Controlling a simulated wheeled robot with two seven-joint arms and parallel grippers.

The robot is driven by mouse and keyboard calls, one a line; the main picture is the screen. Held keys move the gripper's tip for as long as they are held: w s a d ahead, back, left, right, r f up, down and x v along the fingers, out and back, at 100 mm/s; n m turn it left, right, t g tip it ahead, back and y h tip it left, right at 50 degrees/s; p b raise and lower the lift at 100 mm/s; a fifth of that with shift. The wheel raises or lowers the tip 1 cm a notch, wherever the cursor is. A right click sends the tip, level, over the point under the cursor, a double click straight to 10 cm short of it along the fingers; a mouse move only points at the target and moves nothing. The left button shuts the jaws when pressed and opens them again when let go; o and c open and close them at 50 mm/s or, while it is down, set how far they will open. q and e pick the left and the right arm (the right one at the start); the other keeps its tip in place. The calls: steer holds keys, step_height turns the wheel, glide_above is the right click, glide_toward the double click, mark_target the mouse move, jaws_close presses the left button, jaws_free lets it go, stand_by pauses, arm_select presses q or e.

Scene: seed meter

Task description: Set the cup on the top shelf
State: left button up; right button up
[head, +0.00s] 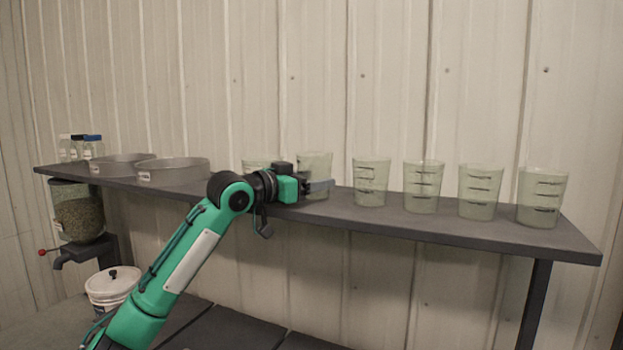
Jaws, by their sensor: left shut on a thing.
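My left gripper (320,186) reaches in from the left, over the dark top shelf (330,207). It is shut on a translucent pale green cup (316,163). The cup is upright, and its lower part is partly covered by the fingers. Its base is close to the shelf surface; I cannot tell whether it touches. Similar cups with dark measuring marks stand to its right, the nearest one (371,180) a small gap away. Another cup (258,164) shows to the left, mostly hidden behind my gripper. My right gripper is not in view.
Two round metal pans (173,171) and several small capped jars (93,147) stand on the shelf's left part. A grain-filled hopper (77,212) hangs below the left end. A white lidded bucket (112,285) stands lower down. A ribbed wall (400,80) closes the back.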

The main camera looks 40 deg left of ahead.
arm_select(q)
steer(key=shift+f, duration=0.25)
steer(key=o, duration=1)
steer(key=shift+r, duration=0.1)
